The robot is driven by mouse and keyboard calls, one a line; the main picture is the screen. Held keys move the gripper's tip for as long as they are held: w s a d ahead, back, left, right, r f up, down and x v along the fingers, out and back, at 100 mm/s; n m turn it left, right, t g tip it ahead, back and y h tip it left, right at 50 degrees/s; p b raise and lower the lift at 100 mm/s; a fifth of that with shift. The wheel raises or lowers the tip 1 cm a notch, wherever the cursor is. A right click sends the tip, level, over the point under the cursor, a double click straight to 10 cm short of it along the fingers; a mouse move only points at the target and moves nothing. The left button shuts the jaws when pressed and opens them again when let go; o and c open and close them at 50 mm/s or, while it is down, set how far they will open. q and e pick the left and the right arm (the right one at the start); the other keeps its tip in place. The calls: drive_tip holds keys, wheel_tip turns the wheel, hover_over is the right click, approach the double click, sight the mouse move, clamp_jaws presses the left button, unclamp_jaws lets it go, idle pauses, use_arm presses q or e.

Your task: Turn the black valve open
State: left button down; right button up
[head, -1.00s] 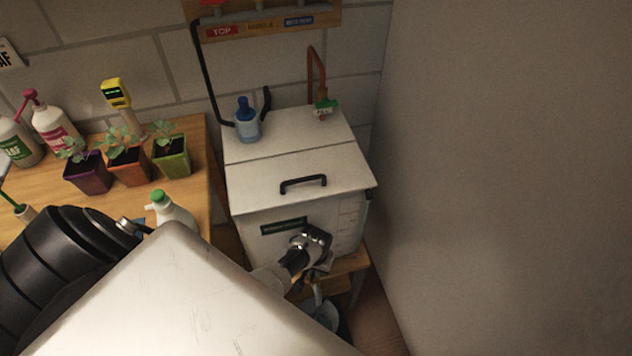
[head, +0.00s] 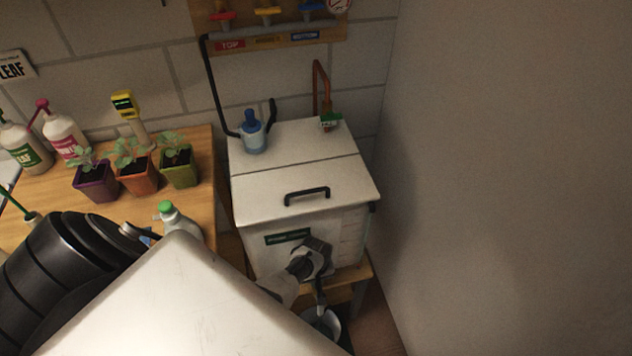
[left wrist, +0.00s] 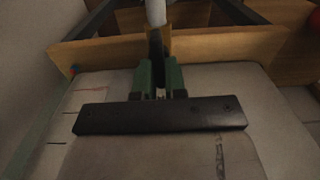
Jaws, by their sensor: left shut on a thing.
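A white lidded tank (head: 265,195) stands against the wall, with a bowl (head: 322,322) below its front. My left gripper (head: 314,272) is low at the tank's front face, beyond my pale arm link. The left wrist view shows its green fingers (left wrist: 160,76) closed on the black valve (left wrist: 156,45), a narrow dark lever. A pale round tube (left wrist: 155,12) lies just beyond the lever. In the head view, a dark piece hangs below the gripper, but my wrist hides most of the valve. How far the valve is turned is unclear. My right gripper is not in view.
The tank stands on a wooden stool (head: 358,272), close to a plain wall (head: 500,160) on the right. A wooden bench (head: 195,205) on the left holds several potted seedlings (head: 138,180) and bottles. Wooden stool parts (left wrist: 220,43) surround the lever in the wrist view.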

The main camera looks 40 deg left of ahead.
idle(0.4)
use_arm(q)
drive_tip(key=c, duration=1.2)
unclamp_jaws()
wheel_tip(320, 180, up, 11)
drive_tip(key=p, duration=0.4)
drive_tip(key=shift+f, duration=0.1)
